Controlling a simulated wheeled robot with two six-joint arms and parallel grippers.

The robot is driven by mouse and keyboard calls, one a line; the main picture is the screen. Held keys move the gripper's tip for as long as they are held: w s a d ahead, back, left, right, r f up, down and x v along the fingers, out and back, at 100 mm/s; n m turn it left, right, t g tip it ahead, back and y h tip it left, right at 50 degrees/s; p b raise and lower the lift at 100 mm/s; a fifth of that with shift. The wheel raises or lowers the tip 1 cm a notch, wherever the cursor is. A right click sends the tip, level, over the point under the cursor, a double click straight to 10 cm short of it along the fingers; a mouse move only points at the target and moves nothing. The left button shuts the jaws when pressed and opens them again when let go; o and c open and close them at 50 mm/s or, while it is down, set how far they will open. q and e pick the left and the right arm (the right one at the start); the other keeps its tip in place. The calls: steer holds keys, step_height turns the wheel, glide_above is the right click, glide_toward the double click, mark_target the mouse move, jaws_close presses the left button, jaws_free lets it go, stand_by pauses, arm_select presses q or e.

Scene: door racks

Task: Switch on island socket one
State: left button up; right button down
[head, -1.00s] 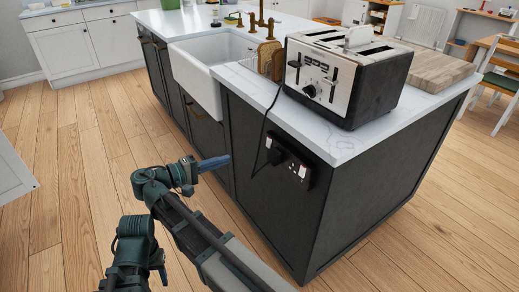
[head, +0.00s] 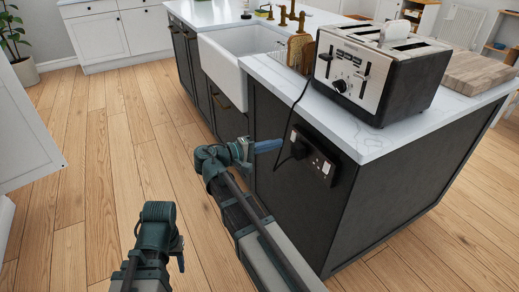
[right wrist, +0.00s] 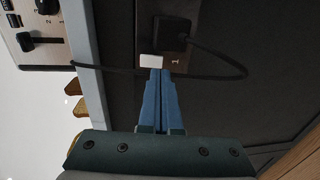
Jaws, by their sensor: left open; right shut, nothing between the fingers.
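The black island socket (head: 315,156) is on the dark end panel of the island, with a black plug (head: 298,151) and cable in its left part. In the right wrist view a white rocker switch (right wrist: 151,61) sits beside the plug (right wrist: 172,30) and a small "1" label (right wrist: 177,62). My right gripper (head: 279,144) is shut and empty, its blue fingers pointing at the socket. In the right wrist view its fingertips (right wrist: 158,72) are right at the switch's lower edge; I cannot tell whether they touch. My left gripper (head: 180,258) is low at the left, mostly hidden, open.
A toaster (head: 375,70) stands on the white worktop (head: 359,140) above the socket, its cable hanging to the plug. A white sink (head: 240,60) is set in the island. The wooden floor (head: 105,190) at left is clear.

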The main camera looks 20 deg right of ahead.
mark_target(292, 141)
steer(key=shift+w+d+f, duration=0.1)
steer(key=shift+d, duration=0.85)
steer(key=shift+w+d+f, duration=0.1)
steer(key=shift+d, duration=0.8)
steer(key=shift+d+f+b, duration=0.2)
steer(key=shift+d+b, duration=0.1)
steer(key=shift+b, duration=0.05)
steer(key=shift+a+r, duration=0.1)
steer(key=shift+a, duration=0.05)
